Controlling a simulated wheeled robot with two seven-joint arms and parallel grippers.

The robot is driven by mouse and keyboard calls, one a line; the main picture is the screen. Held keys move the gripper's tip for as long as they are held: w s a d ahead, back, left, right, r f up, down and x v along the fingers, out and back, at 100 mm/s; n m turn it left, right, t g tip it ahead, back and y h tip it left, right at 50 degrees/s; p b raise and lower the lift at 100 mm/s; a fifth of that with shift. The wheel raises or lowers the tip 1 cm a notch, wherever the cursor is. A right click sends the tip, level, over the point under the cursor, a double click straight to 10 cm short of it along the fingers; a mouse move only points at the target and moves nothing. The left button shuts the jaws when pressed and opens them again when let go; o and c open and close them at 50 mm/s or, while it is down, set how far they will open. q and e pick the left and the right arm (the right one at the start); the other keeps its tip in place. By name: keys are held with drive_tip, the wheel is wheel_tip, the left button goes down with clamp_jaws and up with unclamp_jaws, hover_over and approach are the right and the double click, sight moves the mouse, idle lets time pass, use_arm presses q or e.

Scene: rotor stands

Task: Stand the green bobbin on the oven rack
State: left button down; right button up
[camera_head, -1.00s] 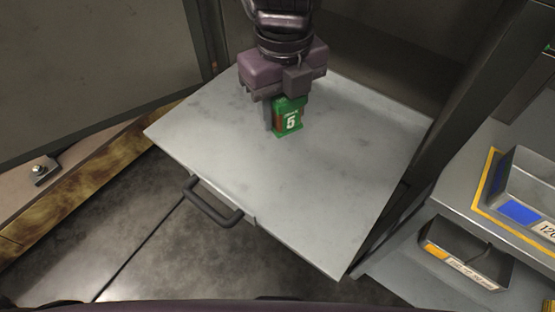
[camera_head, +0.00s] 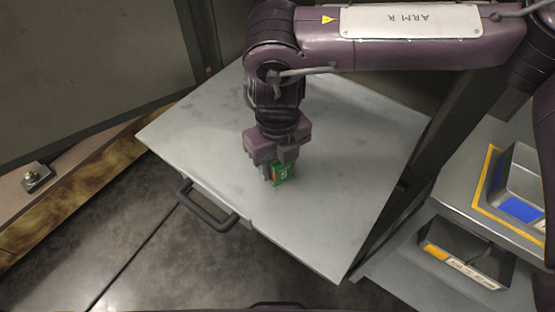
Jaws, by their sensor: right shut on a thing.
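I cannot tell whether the bobbin's underside touches the plate. My left gripper is not in view.
The plate has a dark handle (camera_head: 207,207) at its front-left edge. A dark post (camera_head: 420,165) stands along its right side. At the right, a grey shelf holds metal bins (camera_head: 468,258). A rusty beam (camera_head: 75,190) runs along the left.

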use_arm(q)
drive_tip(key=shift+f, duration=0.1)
use_arm(e)
drive_tip(key=shift+s, duration=0.1)
drive_tip(key=o, duration=0.8)
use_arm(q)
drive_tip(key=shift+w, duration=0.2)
use_arm(e)
drive_tip(key=o, duration=0.4)
drive_tip(key=shift+c, duration=0.2)
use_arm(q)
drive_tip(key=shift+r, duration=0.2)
use_arm(e)
wheel_tip(320, 180, up, 9)
wheel_tip(320, 180, up, 2)
drive_tip(key=shift+r+p, duration=0.15)
drive_tip(key=shift+p, duration=0.25)
drive_tip(key=shift+r, duration=0.45)
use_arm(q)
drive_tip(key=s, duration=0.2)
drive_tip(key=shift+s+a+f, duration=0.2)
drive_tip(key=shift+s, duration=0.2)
